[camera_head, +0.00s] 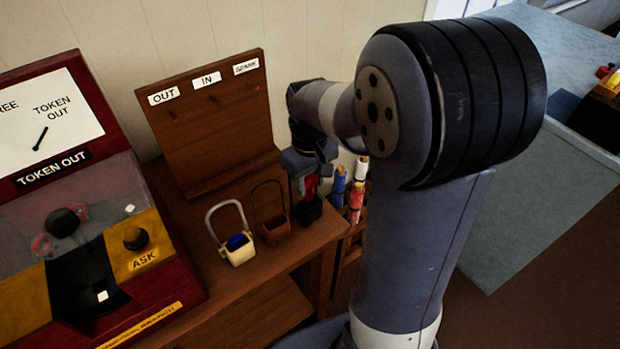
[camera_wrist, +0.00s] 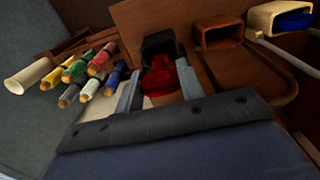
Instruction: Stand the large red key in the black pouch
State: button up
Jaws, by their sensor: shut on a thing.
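My gripper (camera_head: 307,180) is shut on the large red key (camera_head: 312,187), above the right front part of the wooden bench. The wrist view shows the red key (camera_wrist: 162,82) between the two grey fingers of my gripper (camera_wrist: 159,78). The black pouch (camera_head: 308,211) stands directly below the key on the bench. In the wrist view the black pouch (camera_wrist: 157,43) lies just beyond the key, its opening towards it. The key's far end meets the pouch mouth in the picture; I cannot tell how much of it is inside.
A brown pouch (camera_head: 275,231) and a cream pouch (camera_head: 238,254) holding something blue stand left of the black pouch. Several coloured rolls (camera_head: 356,190) stand close on the right. A wooden board (camera_head: 210,125) with pegs and labels rises behind. A token machine (camera_head: 70,240) is at left.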

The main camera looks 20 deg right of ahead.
jog(key=shift+f, duration=0.1)
jog(key=shift+f+b, duration=0.85)
jog(key=shift+f, duration=0.3)
jog(key=o, duration=1)
notch_tip(320, 180, up, 7)
jog(key=p, duration=0.6)
notch_tip(320, 180, up, 11)
jog(key=shift+b, duration=0.35)
